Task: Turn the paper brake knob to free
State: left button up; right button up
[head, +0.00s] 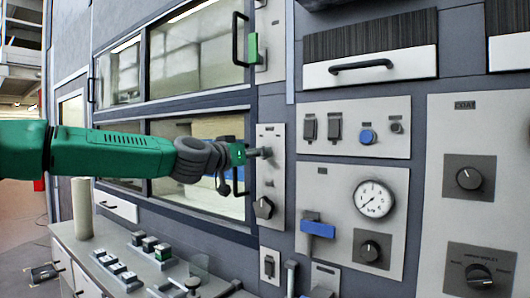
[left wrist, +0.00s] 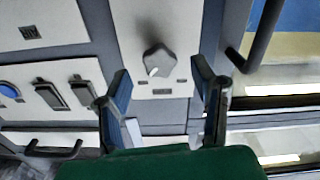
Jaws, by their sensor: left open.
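A grey knob (left wrist: 157,62) sits on a narrow pale panel, with small dark labels around it that I cannot read. A light mark on it points to the lower left in the left wrist view. In the head view the knob (head: 266,152) is near the panel's top, partly hidden by my gripper. My left gripper (head: 240,154) reaches in from the left. In the left wrist view my left gripper (left wrist: 161,72) is open and empty, with its fingers to either side of the knob's line. The knob seems beyond the fingertips; I cannot tell if they touch. My right gripper is out of view.
A second knob (head: 264,207) sits lower on the same panel. A black window handle (left wrist: 257,38) is close beside my fingers. Right of the panel are switches, a blue button (head: 367,137), a gauge (head: 373,199) and a blue lever (head: 317,229). A counter with buttons lies below.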

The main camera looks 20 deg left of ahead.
pick_arm(q)
jog(key=shift+x, duration=2.1)
grip_shut()
